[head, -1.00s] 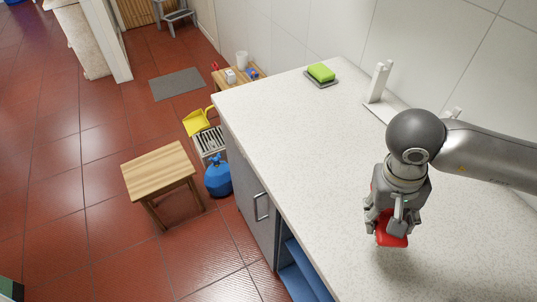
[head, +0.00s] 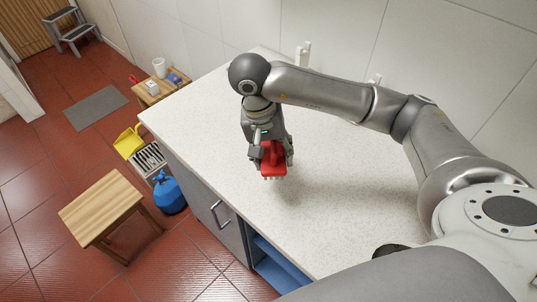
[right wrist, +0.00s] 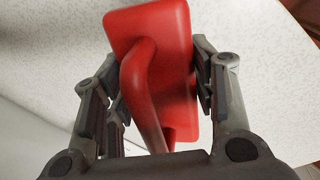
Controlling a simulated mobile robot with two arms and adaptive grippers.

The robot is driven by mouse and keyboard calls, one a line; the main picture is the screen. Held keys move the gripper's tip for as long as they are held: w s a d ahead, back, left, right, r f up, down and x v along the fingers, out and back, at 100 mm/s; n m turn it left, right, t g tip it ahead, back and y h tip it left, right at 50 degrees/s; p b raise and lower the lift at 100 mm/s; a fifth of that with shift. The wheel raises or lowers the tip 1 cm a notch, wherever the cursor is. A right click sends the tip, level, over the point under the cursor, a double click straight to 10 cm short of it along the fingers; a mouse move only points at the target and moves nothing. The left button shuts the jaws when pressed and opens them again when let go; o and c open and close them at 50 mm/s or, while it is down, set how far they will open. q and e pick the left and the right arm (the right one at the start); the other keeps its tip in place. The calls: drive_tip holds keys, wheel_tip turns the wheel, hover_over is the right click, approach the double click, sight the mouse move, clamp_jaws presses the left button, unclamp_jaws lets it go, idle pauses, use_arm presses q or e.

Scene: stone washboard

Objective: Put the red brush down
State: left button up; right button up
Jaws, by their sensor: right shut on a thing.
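The red brush (head: 272,155) is in my right gripper (head: 271,163), above the speckled pale countertop (head: 200,125). Its pale bristles point down, and a shadow lies on the counter beside it. I cannot tell for sure whether the bristles touch the counter. In the right wrist view the red brush (right wrist: 165,50) shows its flat back and arched handle, with the fingers of my right gripper (right wrist: 160,95) closed on both sides of it. My left gripper is not in view.
The counter is bare in front of and right of the brush. A small wooden table (head: 160,90) holds a white cup (head: 159,67).

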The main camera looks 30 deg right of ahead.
drive_tip(key=w+f, duration=0.2)
drive_tip(key=w+d+f, duration=0.1)
drive_tip(key=w+f, duration=0.1)
drive_tip(key=w+d+f+p, duration=0.1)
drive_tip(key=f, duration=0.1)
drive_tip(key=shift+w+f, duration=0.1)
drive_tip(key=shift+w, duration=0.3)
drive_tip(key=shift+d+f+p, duration=0.1)
drive_tip(key=shift+f+p, duration=0.2)
drive_tip(key=shift+p, duration=0.1)
wheel_tip(320, 180, down, 3)
drive_tip(key=shift+w+r+p, duration=0.1)
drive_tip(key=shift+r+p, duration=0.1)
drive_tip(key=shift+p, duration=0.55)
drive_tip(key=shift+f, duration=0.1)
